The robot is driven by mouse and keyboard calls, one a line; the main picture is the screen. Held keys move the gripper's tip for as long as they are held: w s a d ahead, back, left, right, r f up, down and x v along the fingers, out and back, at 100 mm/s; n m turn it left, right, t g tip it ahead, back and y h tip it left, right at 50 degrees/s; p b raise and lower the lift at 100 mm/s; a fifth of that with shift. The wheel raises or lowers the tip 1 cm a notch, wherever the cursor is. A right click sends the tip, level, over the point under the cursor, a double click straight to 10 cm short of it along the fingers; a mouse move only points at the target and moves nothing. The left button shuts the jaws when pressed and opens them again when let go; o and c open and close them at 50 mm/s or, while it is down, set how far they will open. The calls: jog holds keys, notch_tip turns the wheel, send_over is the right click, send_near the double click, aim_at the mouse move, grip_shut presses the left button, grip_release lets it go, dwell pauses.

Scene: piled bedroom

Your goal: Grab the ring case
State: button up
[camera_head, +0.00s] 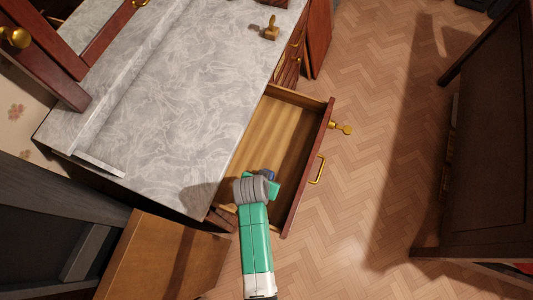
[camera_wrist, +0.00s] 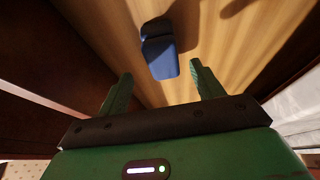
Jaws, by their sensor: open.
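The ring case, a small dark blue box (camera_wrist: 161,62), lies on the wooden floor of the open drawer (camera_head: 318,128). In the wrist view it shows two blue parts with a seam or fold between them; I cannot tell whether its lid is open. My gripper (camera_wrist: 161,80) is open, with its two green fingers spread and the case ahead of and between the tips, apart from both. In the head view my wrist covers most of the case's spot, and my gripper (camera_head: 268,186) reaches down into the near end of the drawer.
The drawer walls stand close around my gripper. The grey marble-patterned dresser top (camera_head: 190,90) lies to the left, with a small wooden stamp-like object (camera_head: 271,29) on it. A brown wooden panel (camera_head: 165,258) is at the lower left. Herringbone floor (camera_head: 370,180) is clear to the right.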

jog(key=x, duration=0.2)
jog(key=b+x, duration=0.1)
jog(key=x, duration=0.2)
jog(key=shift+w+a+f, duration=0.2)
jog(key=shift+f, duration=0.15)
jog(key=c, duration=1.1)
jog(key=shift+r, duration=0.15)
